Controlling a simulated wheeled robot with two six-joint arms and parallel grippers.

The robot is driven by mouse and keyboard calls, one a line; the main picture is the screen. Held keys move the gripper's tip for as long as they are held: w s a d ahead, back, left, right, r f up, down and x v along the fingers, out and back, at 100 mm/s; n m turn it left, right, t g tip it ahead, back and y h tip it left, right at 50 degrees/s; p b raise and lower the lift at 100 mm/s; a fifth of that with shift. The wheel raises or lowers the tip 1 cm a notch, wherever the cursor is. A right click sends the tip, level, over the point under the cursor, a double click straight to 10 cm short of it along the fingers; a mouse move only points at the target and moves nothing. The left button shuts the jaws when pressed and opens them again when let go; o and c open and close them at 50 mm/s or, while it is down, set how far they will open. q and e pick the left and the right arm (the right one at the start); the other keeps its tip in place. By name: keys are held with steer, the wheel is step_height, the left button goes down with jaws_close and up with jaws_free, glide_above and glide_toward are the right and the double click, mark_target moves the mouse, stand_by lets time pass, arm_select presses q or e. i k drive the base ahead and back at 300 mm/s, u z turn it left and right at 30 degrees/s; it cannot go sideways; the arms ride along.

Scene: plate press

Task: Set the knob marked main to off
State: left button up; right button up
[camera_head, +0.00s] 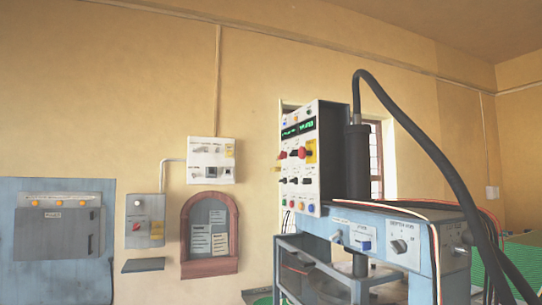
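A white control panel (301,160) with knobs, coloured buttons and a green-lit display stands on the blue-grey press. Below it, the press's blue housing (380,232) carries a plate with a dark rotary knob (399,246) and, left of it, a plate with a blue part (364,240). The labels are too small to read, so I cannot tell which knob is marked main or where it points. Neither of my grippers shows in this view.
A thick black hose (425,142) arches from the press to the lower right. A blue-grey cabinet (60,275) with orange lamps, a small switch box (145,221), a white wall box (211,160) and a red-framed niche (209,272) line the back wall. Loose wires cross the press.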

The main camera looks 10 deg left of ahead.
mark_target(283, 155)
steer(key=u, duration=1.45)
steer(key=i, duration=2)
steer(key=z, duration=0.95)
steer(key=i, duration=0.8)
steer(key=z, duration=0.8)
